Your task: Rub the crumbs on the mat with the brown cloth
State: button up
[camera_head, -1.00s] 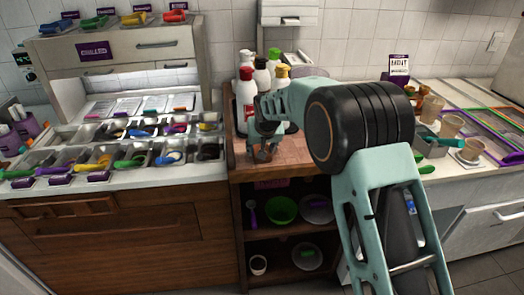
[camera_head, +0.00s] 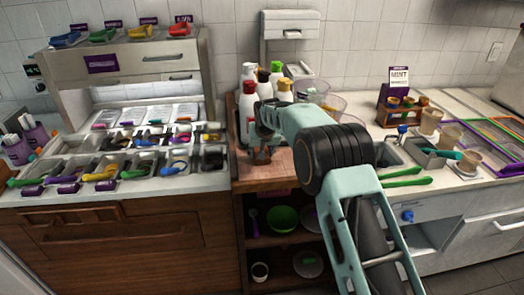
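My gripper (camera_head: 261,148) is over the wooden counter section in the middle, pointing down. A small brown piece, which looks like the brown cloth (camera_head: 262,157), is between its fingertips, at or just above the surface. The gripper and arm hide part of the area behind them. A reddish-brown surface (camera_head: 283,166) lies under and beside the gripper; I cannot tell whether this is the mat or the bare counter top. Crumbs are too small to make out.
Several pump bottles (camera_head: 264,84) stand close behind the gripper. Clear bowls (camera_head: 325,101) are behind the arm. Topping bins (camera_head: 150,165) fill the left counter.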

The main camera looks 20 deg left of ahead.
jog(key=shift+w+a+r, duration=0.2)
jog(key=shift+w+r, duration=0.2)
jog(key=shift+r, duration=0.05)
jog(key=shift+w+a+r+p, duration=0.15)
jog(key=shift+r+p, duration=0.5)
jog(key=shift+r, duration=0.45)
jog(key=shift+w+d+r+p, duration=0.15)
jog(key=shift+r+p, duration=0.45)
jog(key=shift+r, duration=0.5)
jog(key=shift+s+a+r+p, duration=0.1)
jog(key=shift+s+r+p, duration=0.05)
jog(key=shift+r+p, duration=0.3)
jog(key=shift+f, duration=0.1)
jog(key=shift+s+r+p, duration=0.1)
jog(key=shift+r+p, duration=0.65)
jog(key=shift+r, duration=0.7)
